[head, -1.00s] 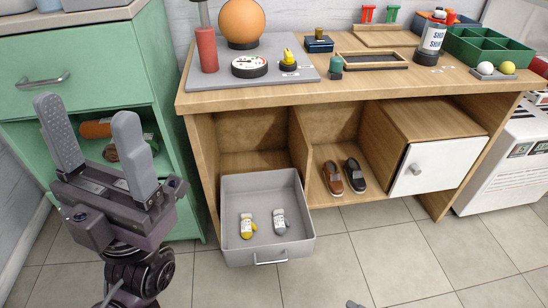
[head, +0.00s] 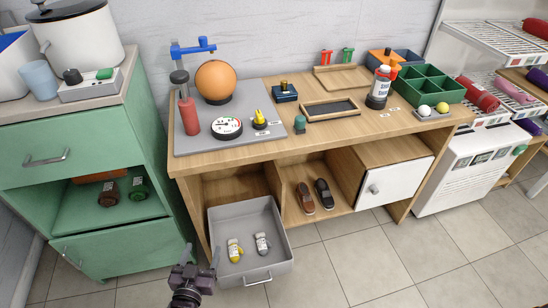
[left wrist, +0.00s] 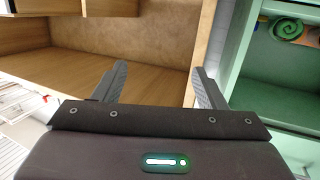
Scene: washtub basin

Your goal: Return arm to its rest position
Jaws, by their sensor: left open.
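My left gripper (head: 194,254) is low in the head view, in front of the left edge of the pulled-out grey drawer (head: 222,279). Its two fingers stand apart with nothing between them. In the left wrist view the same gripper (left wrist: 159,85) is open and empty, with the wooden desk's open shelf (left wrist: 150,62) beyond its fingers. My right gripper does not show in either view.
The grey drawer holds a yellow and a grey small item. The wooden desk (head: 330,135) bears several objects, including an orange ball (head: 216,81). A green cabinet (head: 70,210) stands at left. Tiled floor (head: 370,255) in front is clear.

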